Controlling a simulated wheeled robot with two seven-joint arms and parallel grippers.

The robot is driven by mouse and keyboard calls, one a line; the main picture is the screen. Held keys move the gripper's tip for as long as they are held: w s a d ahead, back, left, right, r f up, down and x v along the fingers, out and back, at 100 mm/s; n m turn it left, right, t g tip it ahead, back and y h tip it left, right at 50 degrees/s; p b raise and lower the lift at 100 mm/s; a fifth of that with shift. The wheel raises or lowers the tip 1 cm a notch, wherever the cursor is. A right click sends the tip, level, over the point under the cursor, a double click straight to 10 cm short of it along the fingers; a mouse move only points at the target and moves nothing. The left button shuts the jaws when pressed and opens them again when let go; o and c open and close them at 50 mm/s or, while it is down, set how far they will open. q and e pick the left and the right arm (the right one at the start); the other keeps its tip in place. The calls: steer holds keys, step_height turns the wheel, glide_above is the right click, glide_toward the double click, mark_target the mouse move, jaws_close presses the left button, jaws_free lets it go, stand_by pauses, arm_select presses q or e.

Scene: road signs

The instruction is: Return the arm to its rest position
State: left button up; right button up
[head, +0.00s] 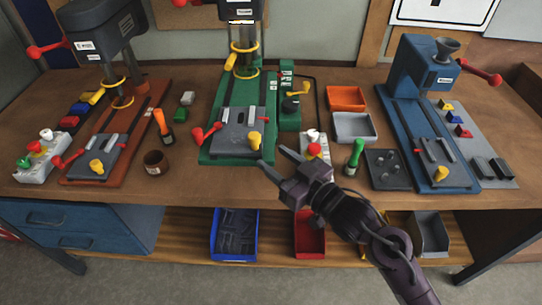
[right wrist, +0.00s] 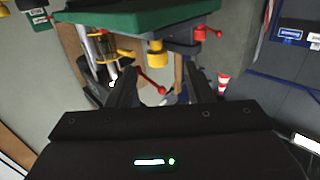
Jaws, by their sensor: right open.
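My right arm enters the head view from the lower right. My right gripper (head: 272,159) is open and empty, with its fingers pointing up and left at the front edge of the green machine's base (head: 207,152). I cannot tell whether it touches the base. In the right wrist view the two fingers of my right gripper (right wrist: 160,78) stand apart with nothing held between them. The green base (right wrist: 140,18), a yellow knob (right wrist: 156,52) and a red lever (right wrist: 150,80) show beyond the fingers. My left gripper is not in view.
The wooden workbench (head: 185,180) holds a red-brown machine (head: 135,92) at left and a blue machine (head: 420,68) at right. A green-handled tool (head: 354,156), a grey tray (head: 354,126) and an orange tray (head: 346,97) are near my arm. Blue (head: 215,248) and red bins sit on the lower shelf.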

stand_by(0.4)
steer(key=s+d+f+m+g+h, duration=0.2)
steer(key=s+d+f+m+h, duration=0.15)
steer(key=d+f+h, duration=0.55)
steer(key=s+d+f+m+g+h, duration=0.2)
steer(key=s+d+g, duration=0.25)
steer(key=s, duration=0.25)
steer(key=s+d+f+m+g+h, duration=0.2)
steer(key=s+d+g, duration=0.1)
steer(key=s+d, duration=0.35)
step_height(320, 180, down, 30)
steer(key=s+g, duration=0.1)
steer(key=s, duration=0.2)
steer(key=s+d+f+g, duration=0.1)
steer(key=s+d+f, duration=0.1)
steer(key=s+f, duration=1.6)
steer(key=shift+s+d+n, duration=0.3)
steer(key=shift+s+n, duration=0.15)
steer(key=shift+s, duration=0.2)
